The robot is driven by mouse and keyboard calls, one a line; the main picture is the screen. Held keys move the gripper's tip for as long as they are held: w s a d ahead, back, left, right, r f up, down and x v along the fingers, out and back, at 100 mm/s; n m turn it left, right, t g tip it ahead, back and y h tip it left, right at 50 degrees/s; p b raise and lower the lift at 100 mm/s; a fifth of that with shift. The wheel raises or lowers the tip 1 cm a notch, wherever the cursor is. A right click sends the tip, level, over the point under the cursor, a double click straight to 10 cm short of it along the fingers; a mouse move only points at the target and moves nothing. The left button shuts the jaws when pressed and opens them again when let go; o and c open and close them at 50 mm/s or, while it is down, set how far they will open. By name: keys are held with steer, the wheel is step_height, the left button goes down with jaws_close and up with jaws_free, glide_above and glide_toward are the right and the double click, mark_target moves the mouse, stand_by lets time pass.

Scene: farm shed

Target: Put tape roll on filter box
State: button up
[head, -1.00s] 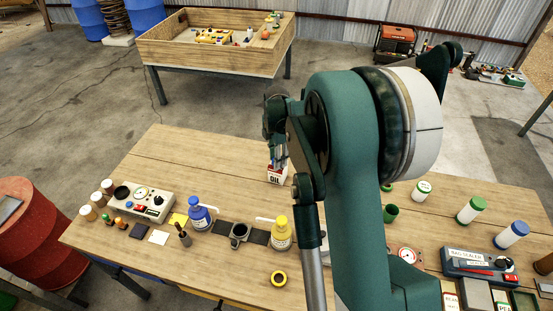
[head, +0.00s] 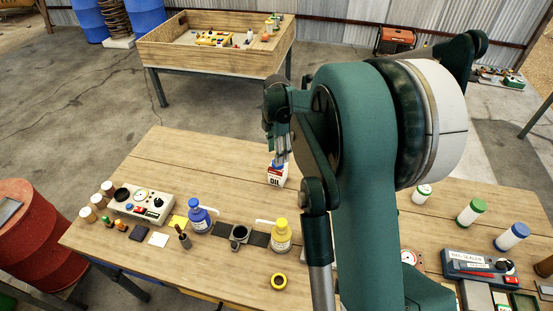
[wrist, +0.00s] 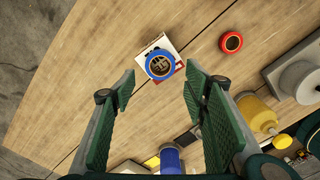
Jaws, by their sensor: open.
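The filter box is a small white and red carton marked OIL (head: 277,178), standing upright on the wooden workbench. In the wrist view the box (wrist: 162,40) has a blue ring-shaped tape roll (wrist: 150,72) lying flat on its top, covering much of it. A bit of blue also shows above the box in the head view (head: 280,165). My gripper (wrist: 158,84) is open and empty, its two green-padded fingers apart, with the box and roll seen beyond the tips. In the head view my gripper (head: 277,140) is just above the box, partly hidden by my arm.
A blue bottle (head: 200,218) and a yellow bottle (head: 281,238) stand nearer. A red round item (wrist: 232,42) sits beside the box. A control panel (head: 142,204) is left; a bag sealer (head: 478,265) is right.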

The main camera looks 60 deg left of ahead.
step_height(320, 180, up, 8)
steer(key=shift+f, duration=0.25)
stand_by(0.6)
stand_by(0.5)
